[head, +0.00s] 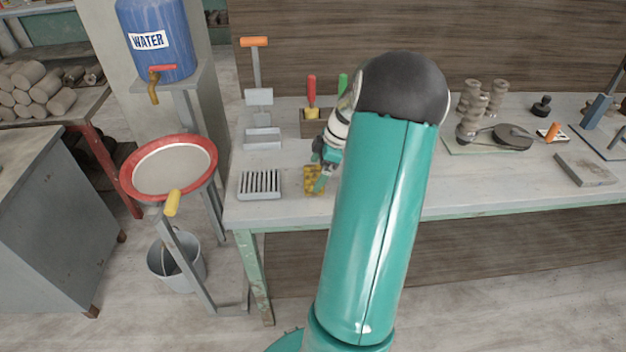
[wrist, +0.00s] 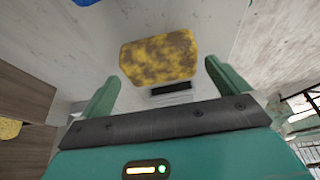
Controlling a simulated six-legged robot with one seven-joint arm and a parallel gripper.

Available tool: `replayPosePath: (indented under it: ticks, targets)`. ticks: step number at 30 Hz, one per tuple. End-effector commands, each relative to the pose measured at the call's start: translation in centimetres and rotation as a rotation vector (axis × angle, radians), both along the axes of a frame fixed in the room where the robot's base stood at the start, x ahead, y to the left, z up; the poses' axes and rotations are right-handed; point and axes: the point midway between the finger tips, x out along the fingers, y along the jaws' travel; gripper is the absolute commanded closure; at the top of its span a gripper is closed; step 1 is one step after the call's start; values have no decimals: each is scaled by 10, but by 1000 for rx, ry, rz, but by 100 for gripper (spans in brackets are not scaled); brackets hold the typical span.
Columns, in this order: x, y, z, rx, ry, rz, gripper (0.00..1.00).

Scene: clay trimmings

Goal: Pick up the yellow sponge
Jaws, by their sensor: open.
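The yellow sponge (head: 311,181) has brown mottled stains and stands at the front of the workbench (head: 300,208), right of a slotted grey tray. In the wrist view the sponge (wrist: 158,58) shows ahead of and between the tips of my two fingers. My gripper (wrist: 160,76) is open, with a teal finger on each side and a gap around the sponge. In the head view my gripper (head: 324,177) is right beside the sponge and partly covers it. I cannot tell whether a finger touches it.
The slotted grey tray (head: 260,184) lies left of the sponge. A wooden tool box (head: 314,128) with red and green handles stands behind. Clay-coloured stacked pieces (head: 472,118) are further right. A red-rimmed sieve (head: 128,178) stands left of the bench.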

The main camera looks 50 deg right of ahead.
Motion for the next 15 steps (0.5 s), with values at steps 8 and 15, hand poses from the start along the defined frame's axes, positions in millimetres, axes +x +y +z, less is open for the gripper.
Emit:
replayPosePath:
  ticks: [8, 15]
  targets:
    - [11, 9, -29, 1, 1, 0, 0]
    - [11, 9, -30, 0, 0, 0, 8]
